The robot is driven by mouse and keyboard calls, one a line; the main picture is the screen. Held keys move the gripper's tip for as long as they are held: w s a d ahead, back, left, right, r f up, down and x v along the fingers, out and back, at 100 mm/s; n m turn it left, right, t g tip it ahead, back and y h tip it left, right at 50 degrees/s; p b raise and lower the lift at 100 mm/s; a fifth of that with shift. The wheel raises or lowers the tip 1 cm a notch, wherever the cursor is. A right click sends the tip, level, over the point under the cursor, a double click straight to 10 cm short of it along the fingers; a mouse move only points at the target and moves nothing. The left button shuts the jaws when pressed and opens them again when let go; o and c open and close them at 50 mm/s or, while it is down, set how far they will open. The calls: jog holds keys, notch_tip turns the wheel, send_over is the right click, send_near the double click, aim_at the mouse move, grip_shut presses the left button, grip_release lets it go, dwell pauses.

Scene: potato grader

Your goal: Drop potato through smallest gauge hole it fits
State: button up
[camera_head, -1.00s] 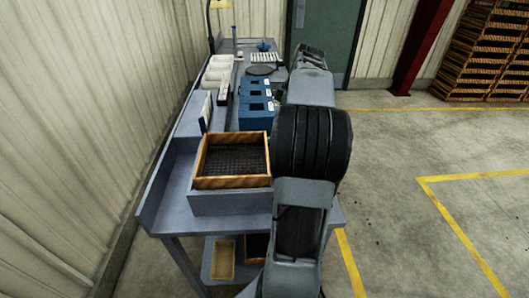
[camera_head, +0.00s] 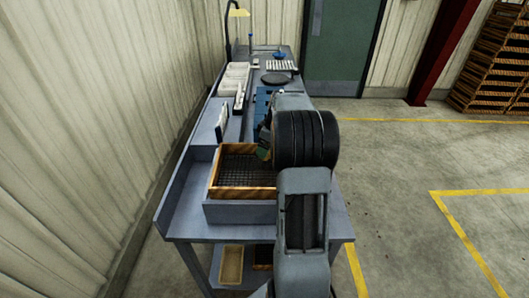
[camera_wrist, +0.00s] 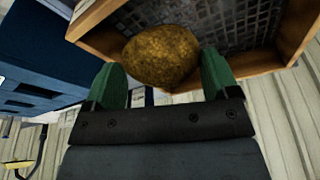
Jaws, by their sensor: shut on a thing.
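My gripper (camera_wrist: 162,78) has two green fingers, and they are shut on a brown-yellow potato (camera_wrist: 160,55) in the wrist view. In the head view my gripper (camera_head: 264,148) is over the right side of the wooden-framed mesh tray (camera_head: 245,193), partly hidden by my arm. I cannot make out the potato there. The tray's wooden rim (camera_wrist: 100,25) also shows in the wrist view, beyond the potato. The blue gauge boxes (camera_head: 262,104) stand just behind the tray, largely hidden by my arm. One blue box (camera_wrist: 45,60) shows at the left of the wrist view; its holes are unclear.
White bins (camera_head: 236,78) and an upright white panel (camera_head: 222,122) stand along the wall side of the bench. A dark round plate (camera_head: 274,78) and a lamp (camera_head: 238,13) are farther back. A tan bin (camera_head: 231,264) is on the lower shelf.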

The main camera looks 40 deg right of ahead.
jog(key=x, duration=0.3)
jog(key=shift+p, duration=0.35)
jog(key=shift+f, duration=0.5)
